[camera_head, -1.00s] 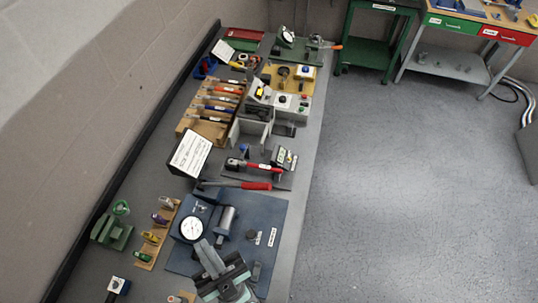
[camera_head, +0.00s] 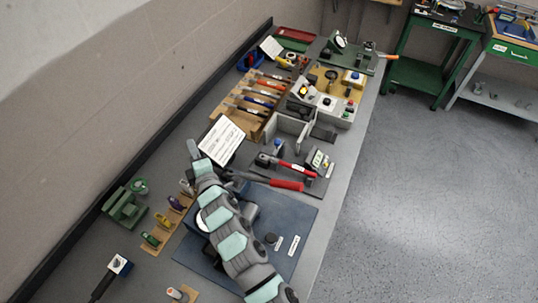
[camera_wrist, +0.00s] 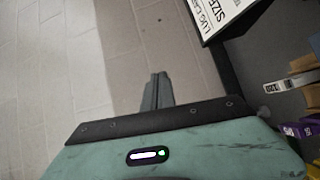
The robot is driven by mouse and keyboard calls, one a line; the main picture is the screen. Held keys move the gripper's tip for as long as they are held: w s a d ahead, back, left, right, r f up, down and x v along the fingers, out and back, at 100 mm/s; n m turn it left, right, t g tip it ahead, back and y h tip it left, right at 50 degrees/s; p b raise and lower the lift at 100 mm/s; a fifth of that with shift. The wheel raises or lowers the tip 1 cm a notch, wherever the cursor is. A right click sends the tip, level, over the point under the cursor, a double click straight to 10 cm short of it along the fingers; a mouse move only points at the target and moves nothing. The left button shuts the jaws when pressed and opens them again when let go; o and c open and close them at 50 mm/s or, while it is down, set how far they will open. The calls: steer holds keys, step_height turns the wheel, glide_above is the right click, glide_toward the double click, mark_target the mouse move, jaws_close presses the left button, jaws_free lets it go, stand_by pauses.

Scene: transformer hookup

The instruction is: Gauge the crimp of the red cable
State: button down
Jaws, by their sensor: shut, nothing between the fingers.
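My gripper (camera_head: 191,150) is shut and empty. It hangs over the left part of the bench, beside the white printed card (camera_head: 221,140). In the wrist view my gripper (camera_wrist: 157,90) points at the pale block wall, and the card (camera_wrist: 225,12) shows at the top right. A wooden rack (camera_head: 246,122) holds several cables with red, orange and blue lengths; I cannot tell which is the red cable, and its crimp is too small to see. A blue plate (camera_head: 303,222) carries a dial gauge (camera_head: 204,222), partly hidden behind my arm.
A long red-handled tool (camera_head: 287,184) lies across the bench behind the blue plate. Small coloured pieces stand on a wooden strip (camera_head: 160,240) at left, near a green fixture (camera_head: 124,209). The wall runs close along the left side. Open floor lies to the right.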

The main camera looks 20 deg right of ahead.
steer(key=w+d+f+n+g+h+b, duration=0.1)
steer(key=w+d+f+g+h+b, duration=0.1)
steer(key=w+d+f+h, duration=0.15)
steer(key=n+g+h+b, duration=0.3)
steer(key=g+h+b, duration=0.4)
steer(key=g, duration=0.2)
glide_toward(278, 145)
steer(key=a, duration=0.3)
steer(key=shift+s+a+r, duration=0.15)
steer(key=shift+s+r, duration=0.1)
steer(key=shift+r, duration=0.05)
steer(key=x, duration=1)
steer(key=shift+a+f, duration=0.15)
steer(key=shift+f, duration=0.05)
steer(key=shift+r+g+y+p, duration=0.15)
steer(key=shift+g+y+p, duration=0.1)
steer(key=shift+g+p, duration=0.1)
